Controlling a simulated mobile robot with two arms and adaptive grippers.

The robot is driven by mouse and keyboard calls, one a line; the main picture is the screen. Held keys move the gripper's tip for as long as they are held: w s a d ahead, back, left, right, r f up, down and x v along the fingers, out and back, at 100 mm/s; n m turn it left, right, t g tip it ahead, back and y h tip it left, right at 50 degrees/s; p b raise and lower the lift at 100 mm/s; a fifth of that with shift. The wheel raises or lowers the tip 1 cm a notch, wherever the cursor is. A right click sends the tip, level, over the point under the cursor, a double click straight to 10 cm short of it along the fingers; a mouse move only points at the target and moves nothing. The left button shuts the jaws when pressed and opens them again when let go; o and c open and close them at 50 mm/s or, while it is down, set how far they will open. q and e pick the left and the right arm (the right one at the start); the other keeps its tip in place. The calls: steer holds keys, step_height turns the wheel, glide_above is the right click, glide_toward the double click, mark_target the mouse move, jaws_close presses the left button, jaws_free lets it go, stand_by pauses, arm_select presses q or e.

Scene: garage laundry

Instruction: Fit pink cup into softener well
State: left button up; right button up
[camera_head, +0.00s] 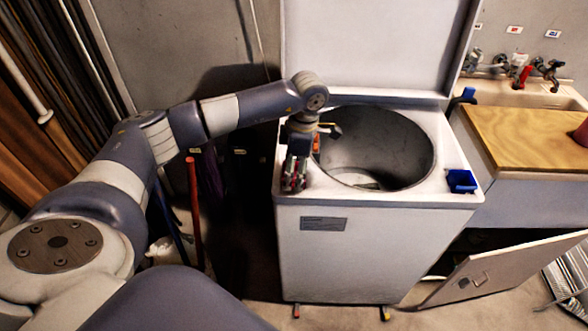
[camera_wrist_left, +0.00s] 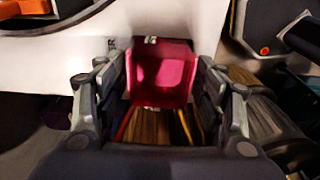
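The pink cup (camera_wrist_left: 163,75) is between the two fingers of my left gripper (camera_wrist_left: 163,100) in the left wrist view, with a finger against each side. In the head view my left gripper (camera_head: 295,172) points down at the left front corner of the white washer's top (camera_head: 318,190), and only a little pink shows between its fingers. The softener well cannot be made out; the gripper and cup cover that corner. My right gripper is not in view.
The washer's open drum (camera_head: 375,150) lies right of my left gripper, with the raised lid (camera_head: 370,45) behind. A wooden counter (camera_head: 530,138) stands to the right. A red pole (camera_head: 193,210) stands left of the washer.

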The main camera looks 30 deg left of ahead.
arm_select(q)
step_height(320, 180, up, 12)
steer(key=d, duration=0.1)
steer(key=shift+w+d, duration=0.15)
steer(key=shift+w, duration=0.2)
stand_by(0.4)
stand_by(0.4)
